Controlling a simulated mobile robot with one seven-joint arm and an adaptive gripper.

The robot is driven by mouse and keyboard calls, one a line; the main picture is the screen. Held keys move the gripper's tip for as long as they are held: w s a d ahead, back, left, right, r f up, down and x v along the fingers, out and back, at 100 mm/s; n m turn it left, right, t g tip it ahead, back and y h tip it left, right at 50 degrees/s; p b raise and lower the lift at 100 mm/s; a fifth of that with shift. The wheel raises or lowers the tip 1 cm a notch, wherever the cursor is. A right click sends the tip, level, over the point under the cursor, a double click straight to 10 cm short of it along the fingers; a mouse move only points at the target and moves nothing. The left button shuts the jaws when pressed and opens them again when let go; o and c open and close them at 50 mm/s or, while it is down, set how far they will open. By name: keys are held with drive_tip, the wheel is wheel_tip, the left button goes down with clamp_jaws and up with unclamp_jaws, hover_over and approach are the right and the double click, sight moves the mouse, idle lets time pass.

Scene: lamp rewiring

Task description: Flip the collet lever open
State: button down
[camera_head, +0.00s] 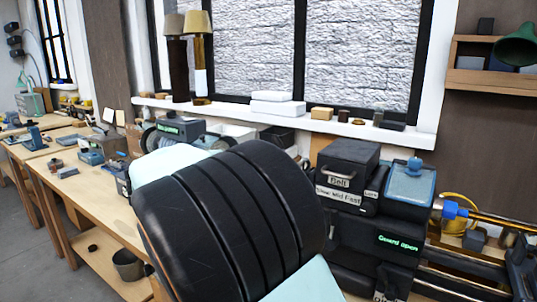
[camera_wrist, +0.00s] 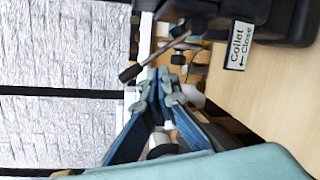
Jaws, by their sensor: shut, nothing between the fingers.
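The collet lever (camera_wrist: 158,57) shows in the wrist view as a thin metal rod with a dark knob at its left end. It runs slantwise up to the right to a dark pivot on the machine. A white sign reading "Collet Close" with an arrow (camera_wrist: 238,45) is right of the pivot. My gripper (camera_wrist: 158,73) has blue fingers, shut and empty, with the tips close to the rod's lower side. I cannot tell if they touch it. In the head view my own arm hides my gripper, and I cannot make out the lever.
In the head view a dark lathe (camera_head: 345,205) with belt and speed labels stands on the right, with a blue cover (camera_head: 410,188) on top. A window sill (camera_head: 290,117) holds boxes and small items behind. Bare wooden bench (camera_wrist: 285,95) shows right in the wrist view.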

drive_tip(key=w+a+n+t, duration=0.1)
drive_tip(key=a+n+t, duration=0.2)
drive_tip(key=a, duration=0.5)
drive_tip(key=shift+w+a+r+t+y+b, duration=0.2)
drive_tip(key=shift+w+r+t+y+b, duration=0.1)
drive_tip(key=shift+w+r+y+b, duration=0.1)
drive_tip(key=w+d+r+p, duration=0.1)
drive_tip(key=w+d+r, duration=0.1)
drive_tip(key=w+d, duration=0.4)
drive_tip(key=d, duration=0.3)
drive_tip(key=shift+w+d, duration=0.2)
drive_tip(key=shift+w, duration=0.15)
drive_tip(key=shift+d, duration=0.1)
